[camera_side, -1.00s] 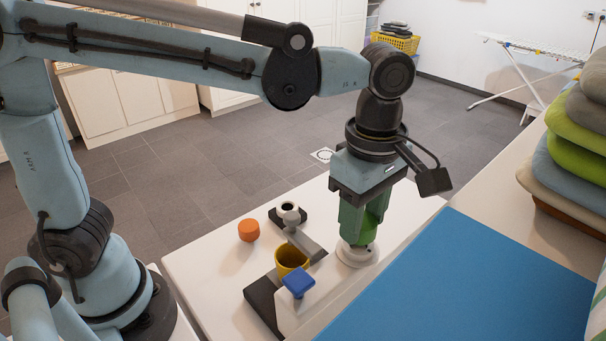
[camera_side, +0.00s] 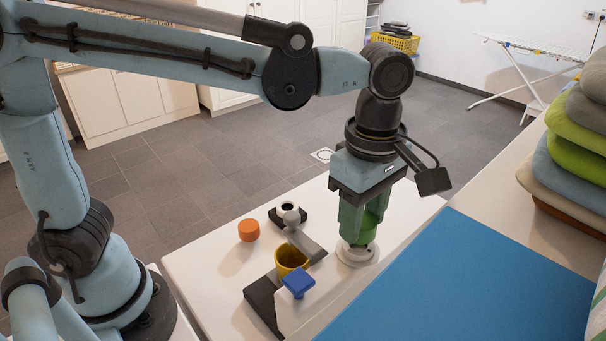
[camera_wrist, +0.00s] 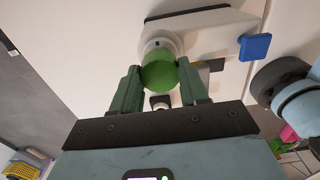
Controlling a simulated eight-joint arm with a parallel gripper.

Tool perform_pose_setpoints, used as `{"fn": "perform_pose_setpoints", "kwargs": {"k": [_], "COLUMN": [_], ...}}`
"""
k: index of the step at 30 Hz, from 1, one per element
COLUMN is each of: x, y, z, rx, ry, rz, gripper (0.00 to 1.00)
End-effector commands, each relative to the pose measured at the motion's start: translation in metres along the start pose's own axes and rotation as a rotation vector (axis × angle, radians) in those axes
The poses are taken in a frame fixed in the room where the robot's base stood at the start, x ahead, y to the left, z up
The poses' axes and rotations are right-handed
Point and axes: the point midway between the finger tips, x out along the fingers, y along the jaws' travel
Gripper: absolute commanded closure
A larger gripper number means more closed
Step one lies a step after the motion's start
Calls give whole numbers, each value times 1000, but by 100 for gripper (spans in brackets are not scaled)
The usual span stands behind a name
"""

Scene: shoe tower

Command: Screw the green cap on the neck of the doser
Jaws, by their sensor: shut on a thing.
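The green cap (camera_side: 367,228) is between the green fingers of my gripper (camera_side: 360,222), which is shut on it. In the wrist view the cap (camera_wrist: 158,74) is a round green shape between the two fingertips. The doser is white, with a long body (camera_side: 300,312), a round collar (camera_side: 357,255) and a blue lever (camera_side: 299,283). The cap is right over the round collar; it also shows behind the cap in the wrist view (camera_wrist: 160,42). The neck is hidden by cap and fingers, so I cannot tell whether the cap touches it.
A yellow cup (camera_side: 291,258) stands beside the doser on a dark base. An orange cap-like piece (camera_side: 249,230) lies on the white table. A grey arm with a ball end (camera_side: 291,217) is by a small black base. A blue mat (camera_side: 470,290) lies at right.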

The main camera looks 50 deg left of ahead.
Motion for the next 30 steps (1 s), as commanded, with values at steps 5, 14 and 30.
{"fn": "perform_pose_setpoints", "kwargs": {"k": [5,14,30], "x": [2,9,19], "y": [0,0,0], "z": [0,0,0], "rx": [0,0,0], "ry": [0,0,0], "rz": [0,0,0], "gripper": [93,93,43]}}
